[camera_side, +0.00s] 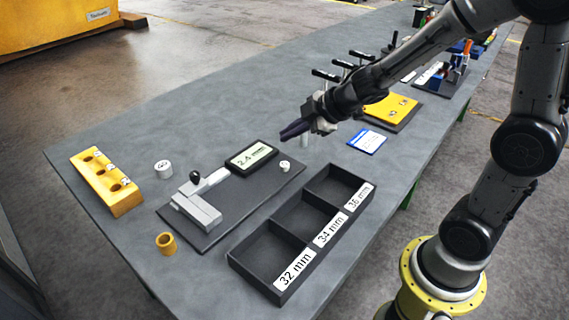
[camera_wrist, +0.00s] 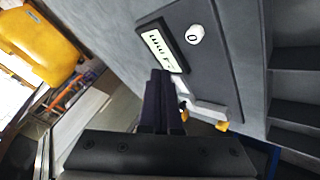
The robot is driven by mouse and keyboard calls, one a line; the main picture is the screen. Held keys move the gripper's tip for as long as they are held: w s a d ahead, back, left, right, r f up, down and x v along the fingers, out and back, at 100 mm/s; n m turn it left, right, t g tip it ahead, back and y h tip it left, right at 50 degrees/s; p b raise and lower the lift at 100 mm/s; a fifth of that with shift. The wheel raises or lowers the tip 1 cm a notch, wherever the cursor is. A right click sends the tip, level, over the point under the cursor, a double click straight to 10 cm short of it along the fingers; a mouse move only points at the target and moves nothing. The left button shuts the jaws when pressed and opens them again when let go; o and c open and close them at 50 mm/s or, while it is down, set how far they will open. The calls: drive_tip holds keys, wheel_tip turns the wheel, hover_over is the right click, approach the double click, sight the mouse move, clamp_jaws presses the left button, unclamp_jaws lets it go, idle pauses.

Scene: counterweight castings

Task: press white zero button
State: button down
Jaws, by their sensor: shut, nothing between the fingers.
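The white zero button (camera_side: 286,166) is a small white round cap at the right end of a dark gauge plate (camera_side: 232,209). In the wrist view the button (camera_wrist: 195,35) shows a "0" on its top. Beside it is the display (camera_side: 251,158), which reads 2.4 mm; it also shows in the wrist view (camera_wrist: 164,50). My gripper (camera_side: 284,135) is shut and empty, its dark fingers held above the table beyond the button and apart from it. In the wrist view the fingertips (camera_wrist: 161,73) lie just below the display, to the lower left of the button.
A grey measuring fixture (camera_side: 197,207) with a black knob stands on the plate. A three-compartment bin (camera_side: 257,281) marked 32, 34 and 36 mm is in front. A yellow holed block (camera_side: 96,189), white cylinder (camera_side: 162,169) and brass ring (camera_side: 166,243) stand left. A blue-white card (camera_side: 367,141) lies right.

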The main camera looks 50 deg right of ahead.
hover_over(289, 170)
drive_tip(key=shift+f, duration=2.7)
drive_tip(key=shift+f, duration=0.2)
drive_tip(key=shift+f, duration=0.25)
drive_tip(key=shift+f, duration=0.5)
idle(0.8)
drive_tip(key=shift+r, duration=0.9)
drive_tip(key=shift+r, duration=0.1)
drive_tip(key=shift+r, duration=2.4)
